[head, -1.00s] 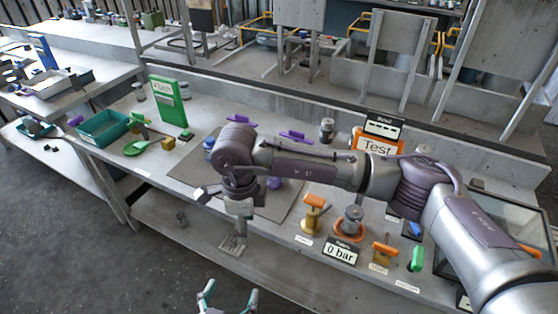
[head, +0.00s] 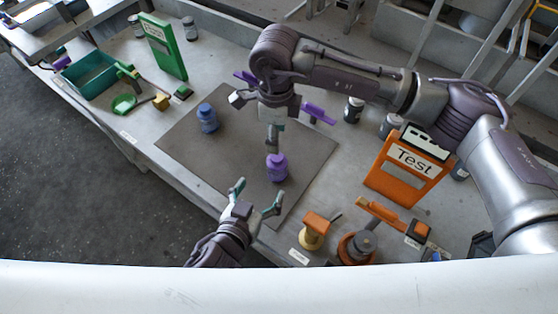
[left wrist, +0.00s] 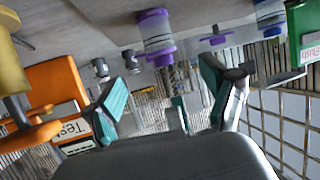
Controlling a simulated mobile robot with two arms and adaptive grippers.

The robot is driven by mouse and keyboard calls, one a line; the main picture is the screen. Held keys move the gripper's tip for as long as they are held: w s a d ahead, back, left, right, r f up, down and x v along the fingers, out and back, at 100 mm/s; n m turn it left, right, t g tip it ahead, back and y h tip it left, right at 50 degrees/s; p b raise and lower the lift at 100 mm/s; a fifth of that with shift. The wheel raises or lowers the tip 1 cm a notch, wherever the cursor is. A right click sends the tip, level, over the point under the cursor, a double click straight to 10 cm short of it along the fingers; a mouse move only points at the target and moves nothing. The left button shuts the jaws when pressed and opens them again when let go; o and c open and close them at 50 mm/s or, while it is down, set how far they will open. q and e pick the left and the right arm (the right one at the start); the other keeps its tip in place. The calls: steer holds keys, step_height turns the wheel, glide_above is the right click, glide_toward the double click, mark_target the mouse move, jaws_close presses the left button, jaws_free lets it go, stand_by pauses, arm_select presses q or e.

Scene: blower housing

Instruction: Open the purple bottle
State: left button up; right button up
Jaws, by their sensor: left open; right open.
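The purple bottle (head: 277,168) stands upright on the dark grey mat (head: 180,150), right of its middle. It also shows inverted at the top of the left wrist view (left wrist: 156,36), with a purple cap and a greyish band. My left gripper (head: 258,195) is open and empty, low over the mat's near edge, just short of the bottle. Its fingers (left wrist: 166,98) are spread wide in the left wrist view, with the bottle beyond them. My right gripper (head: 273,142) points down behind the bottle. It is seen nearly edge-on and looks empty.
A blue bottle (head: 207,118) stands on the mat to the left. A purple handled part (head: 318,114) lies behind. The orange Test stand (head: 402,172) and a yellow part with an orange top (head: 313,231) are at right. A teal tray (head: 90,76) and green stand (head: 163,48) are at left.

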mark_target(273, 170)
arm_select(q)
steer(key=x, duration=1.1)
steer(key=shift+w+d+f, duration=0.15)
steer(key=shift+w, duration=0.2)
jaws_close()
